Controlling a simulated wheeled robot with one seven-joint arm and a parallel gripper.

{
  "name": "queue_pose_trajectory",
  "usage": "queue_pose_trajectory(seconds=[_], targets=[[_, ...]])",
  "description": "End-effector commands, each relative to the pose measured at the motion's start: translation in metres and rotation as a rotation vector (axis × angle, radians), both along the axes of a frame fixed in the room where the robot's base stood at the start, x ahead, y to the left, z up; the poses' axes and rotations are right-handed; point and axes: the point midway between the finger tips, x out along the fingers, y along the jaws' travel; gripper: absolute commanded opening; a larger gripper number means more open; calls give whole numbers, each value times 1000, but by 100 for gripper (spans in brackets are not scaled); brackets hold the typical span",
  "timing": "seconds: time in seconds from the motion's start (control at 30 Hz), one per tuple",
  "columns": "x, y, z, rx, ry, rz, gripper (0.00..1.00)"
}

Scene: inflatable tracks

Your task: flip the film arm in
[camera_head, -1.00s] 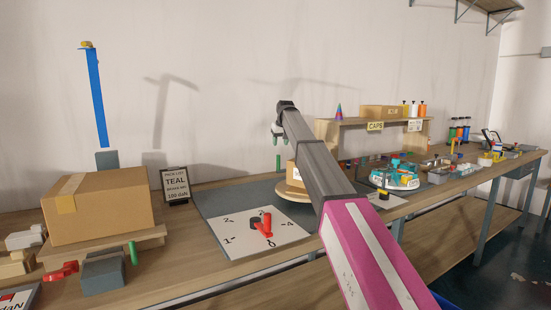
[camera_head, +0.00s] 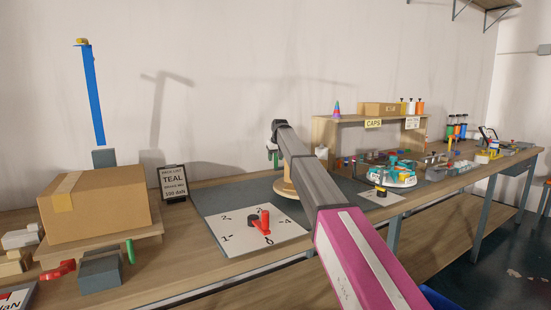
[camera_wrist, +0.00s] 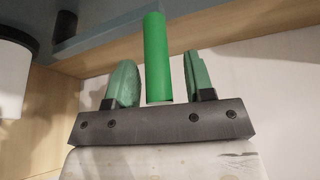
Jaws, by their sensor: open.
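In the wrist view a green upright handle (camera_wrist: 157,55) hangs below a blue-grey bar (camera_wrist: 110,22), which seems to be the film arm. My gripper (camera_wrist: 161,78) is open, with one green finger on each side of the handle and visible gaps. A white roll with a dark top (camera_wrist: 13,75) is at the left edge. In the head view my gripper (camera_head: 272,152) is at the far end of my arm, small, above the round turntable (camera_head: 284,189). My arm hides most of the turntable and the film arm.
A red-handled dial plate (camera_head: 228,240) lies in front of the turntable. A cardboard box (camera_head: 110,205), a blue upright lever (camera_head: 95,95) and a TEAL sign (camera_head: 174,183) stand left. A wooden shelf (camera_head: 325,133) stands behind on the right.

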Motion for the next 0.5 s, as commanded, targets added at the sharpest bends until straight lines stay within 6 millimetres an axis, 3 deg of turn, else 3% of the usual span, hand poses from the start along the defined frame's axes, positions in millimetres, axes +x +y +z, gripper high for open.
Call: queue_pose_trajectory(seconds=[0.17,0.2,0.33,0.5], targets=[[0,0,0,0,0,0,48],[0,0,0,0,0,0,42],[0,0,0,0,0,0,0],[-3,-2,0,0,0,0,0]])
